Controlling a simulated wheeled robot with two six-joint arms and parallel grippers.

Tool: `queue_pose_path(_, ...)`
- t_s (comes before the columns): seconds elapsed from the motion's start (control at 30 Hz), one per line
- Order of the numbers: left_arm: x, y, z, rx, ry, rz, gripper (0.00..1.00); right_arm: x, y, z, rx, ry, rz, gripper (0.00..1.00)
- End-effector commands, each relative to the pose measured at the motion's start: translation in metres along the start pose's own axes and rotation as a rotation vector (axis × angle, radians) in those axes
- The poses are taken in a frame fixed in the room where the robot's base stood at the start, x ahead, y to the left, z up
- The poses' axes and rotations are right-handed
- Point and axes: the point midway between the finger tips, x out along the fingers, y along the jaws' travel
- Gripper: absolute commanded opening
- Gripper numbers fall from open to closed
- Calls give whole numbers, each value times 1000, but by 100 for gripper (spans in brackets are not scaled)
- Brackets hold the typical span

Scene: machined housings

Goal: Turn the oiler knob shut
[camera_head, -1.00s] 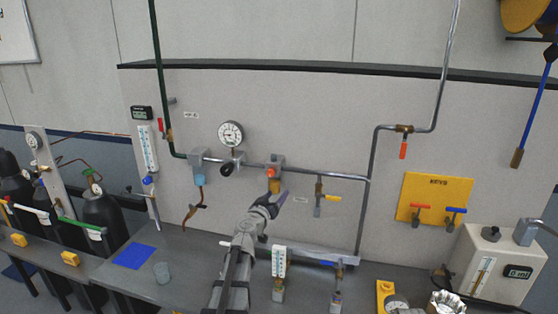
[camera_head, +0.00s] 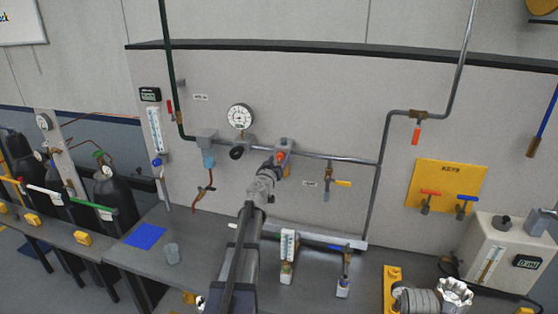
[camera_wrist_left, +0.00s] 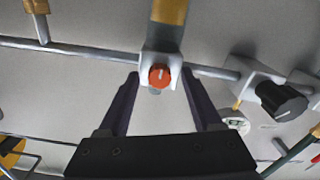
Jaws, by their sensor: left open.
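The oiler knob (camera_head: 281,155) is a small orange-red knob on a grey block in the wall pipe. In the left wrist view the knob (camera_wrist_left: 159,76) is round with a pale pointer mark, and the oiler's amber bowl (camera_wrist_left: 168,12) shows above it. My left gripper (camera_head: 276,164) is right at the oiler and partly covers it in the head view. In the wrist view its dark fingers (camera_wrist_left: 160,80) are open, one on each side of the knob, with a gap on both sides. How deep the fingertips reach cannot be told. My right gripper is not in view.
A black regulator knob (camera_wrist_left: 282,100) is beside the oiler, under a round gauge (camera_head: 240,117). A valve with a yellow lever (camera_head: 343,184) is to the right. The pipe (camera_head: 345,160) runs along the wall through the oiler. A blue mat (camera_head: 146,236) lies on the bench.

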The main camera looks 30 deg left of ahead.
Motion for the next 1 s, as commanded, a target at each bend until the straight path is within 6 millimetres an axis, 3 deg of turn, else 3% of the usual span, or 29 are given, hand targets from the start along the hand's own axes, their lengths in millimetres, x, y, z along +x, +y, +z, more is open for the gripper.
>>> queue_pose_path(0.1,9,0,0,0,0,0,66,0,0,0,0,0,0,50)
queue_pose_path(0.33,8,0,0,0,0,0,65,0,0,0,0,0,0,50)
queue_pose_path(0.9,8,0,0,0,0,0,1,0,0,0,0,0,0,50)
queue_pose_path(1.0,8,0,0,0,0,0,0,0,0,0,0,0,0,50)
